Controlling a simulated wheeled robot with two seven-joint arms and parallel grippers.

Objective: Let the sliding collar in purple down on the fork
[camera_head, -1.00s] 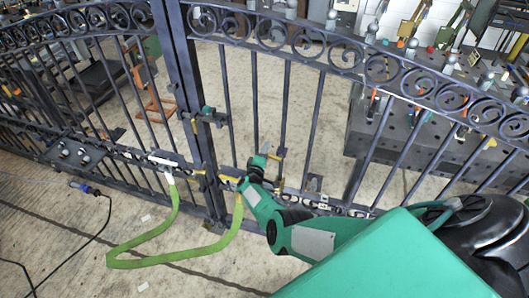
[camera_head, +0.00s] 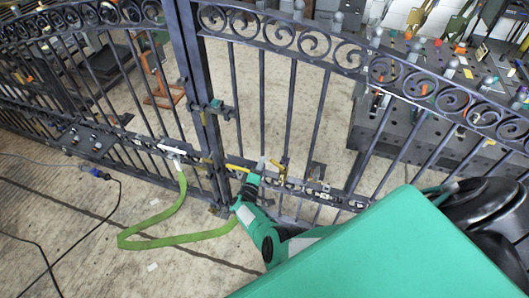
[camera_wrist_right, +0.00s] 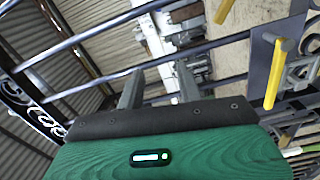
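The iron double gate (camera_head: 188,75) has a horizontal lock rail low across it. My right gripper (camera_head: 258,168) is at that rail, just right of the middle posts. In the right wrist view the fingers of my right gripper (camera_wrist_right: 160,75) are spread apart, with pale metal rail parts beyond them. I see nothing held. A greyish-violet plate (camera_wrist_right: 262,62) with a yellow bar (camera_wrist_right: 273,75) lies to their right; I cannot tell whether it is the purple collar. I cannot make out the fork. My left gripper is not in view.
A cable with a blue plug (camera_head: 97,173) lies at left. Behind the gate stands a dark workbench (camera_head: 440,135) with tools.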

